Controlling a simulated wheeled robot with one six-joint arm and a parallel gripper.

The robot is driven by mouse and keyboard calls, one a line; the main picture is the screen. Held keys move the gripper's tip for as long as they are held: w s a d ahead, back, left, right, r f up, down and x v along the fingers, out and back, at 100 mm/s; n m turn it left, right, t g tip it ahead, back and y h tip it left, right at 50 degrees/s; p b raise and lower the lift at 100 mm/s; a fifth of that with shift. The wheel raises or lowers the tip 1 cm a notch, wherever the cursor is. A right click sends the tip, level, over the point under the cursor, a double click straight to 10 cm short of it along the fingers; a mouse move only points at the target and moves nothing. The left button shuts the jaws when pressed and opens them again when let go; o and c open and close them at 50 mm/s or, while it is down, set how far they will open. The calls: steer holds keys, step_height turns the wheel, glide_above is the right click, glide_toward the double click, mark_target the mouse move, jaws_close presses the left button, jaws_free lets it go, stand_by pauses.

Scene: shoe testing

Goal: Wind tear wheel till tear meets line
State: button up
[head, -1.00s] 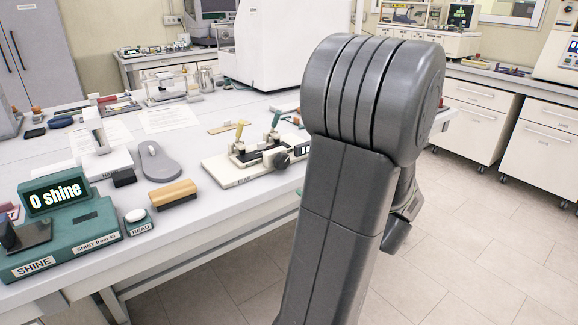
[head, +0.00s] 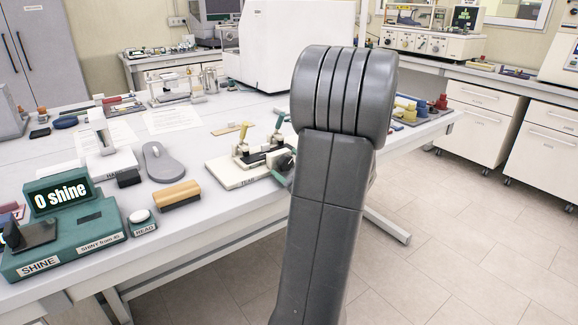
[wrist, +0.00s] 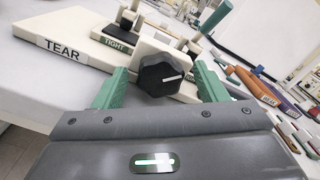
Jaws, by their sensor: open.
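The tear tester is a cream base (head: 228,176) labelled TEAR near the front edge of the bench, and its label faces me in the wrist view (wrist: 62,48). Its wheel is a black lobed knob (wrist: 163,76) with a white pointer line, which points right and slightly up in the wrist view. My gripper (wrist: 160,71) is open, with one green finger to each side of the wheel. Gaps show between the fingers and the wheel. A TIGHT label (wrist: 116,44) stands behind the left finger. The tear and the line cannot be made out. In the head view my arm hides most of my gripper.
A wood-backed brush (head: 175,194), a grey shoe sole (head: 162,162) and the green shine meter (head: 70,245) reading "0 shine" lie left of the tester. Coloured pieces (head: 420,108) lie on the bench right of my arm. The floor on the right is clear.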

steer(key=c, duration=1)
steer(key=m+p, duration=0.3)
steer(key=shift+r+m, duration=0.2)
steer(key=shift+m, duration=0.1)
steer(key=m+p, duration=0.3)
steer(key=m, duration=0.1)
steer(key=shift+m, duration=0.3)
steer(key=m+p, duration=0.4)
steer(key=m, duration=0.1)
steer(key=shift+d+f+m+p, duration=0.1)
steer(key=shift+m+p, duration=0.2)
steer(key=shift+p, duration=0.05)
steer(key=shift+f, duration=0.1)
